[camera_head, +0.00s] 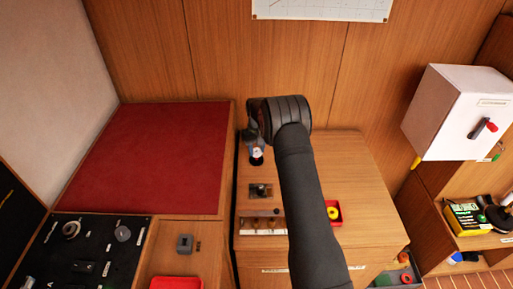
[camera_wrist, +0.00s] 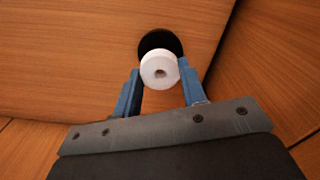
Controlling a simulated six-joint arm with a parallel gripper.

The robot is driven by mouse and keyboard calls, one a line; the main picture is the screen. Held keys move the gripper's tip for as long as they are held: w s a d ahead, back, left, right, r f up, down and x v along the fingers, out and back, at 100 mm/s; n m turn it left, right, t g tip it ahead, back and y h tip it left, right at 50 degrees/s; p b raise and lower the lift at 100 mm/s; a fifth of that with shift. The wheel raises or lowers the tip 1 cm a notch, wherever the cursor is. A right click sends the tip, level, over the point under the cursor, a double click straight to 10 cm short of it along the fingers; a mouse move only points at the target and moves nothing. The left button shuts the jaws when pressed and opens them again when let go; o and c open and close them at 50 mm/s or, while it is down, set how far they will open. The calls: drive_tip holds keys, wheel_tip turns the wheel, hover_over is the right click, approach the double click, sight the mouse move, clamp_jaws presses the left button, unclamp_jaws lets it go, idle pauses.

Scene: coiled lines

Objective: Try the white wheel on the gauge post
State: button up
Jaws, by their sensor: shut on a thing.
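The white wheel (camera_wrist: 159,70) is a small thick disc with a dark centre hole. In the wrist view it sits between the two blue fingers of my gripper (camera_wrist: 157,84), which is shut on it. A round black disc (camera_wrist: 160,42) shows just behind the wheel, on the wood top. I cannot tell whether the wheel touches it, and no post shows clearly; the wheel may hide one. In the head view my gripper (camera_head: 257,152) is low over the back left of the wooden cabinet top, with the wheel small and partly hidden.
A red tray with a yellow ring (camera_head: 334,212) lies right of my arm. A red pad (camera_head: 150,160) is at left, a white box (camera_head: 460,112) at right.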

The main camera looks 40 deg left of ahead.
drive_tip(key=shift+f, duration=0.6)
drive_tip(key=o, duration=1)
drive_tip(key=shift+r, duration=3)
drive_tip(key=shift+r, duration=0.1)
wheel_tip(320, 180, up, 17)
drive_tip(key=shift+r, duration=0.15)
wheel_tip(320, 180, down, 19)
drive_tip(key=shift+f, duration=0.2)
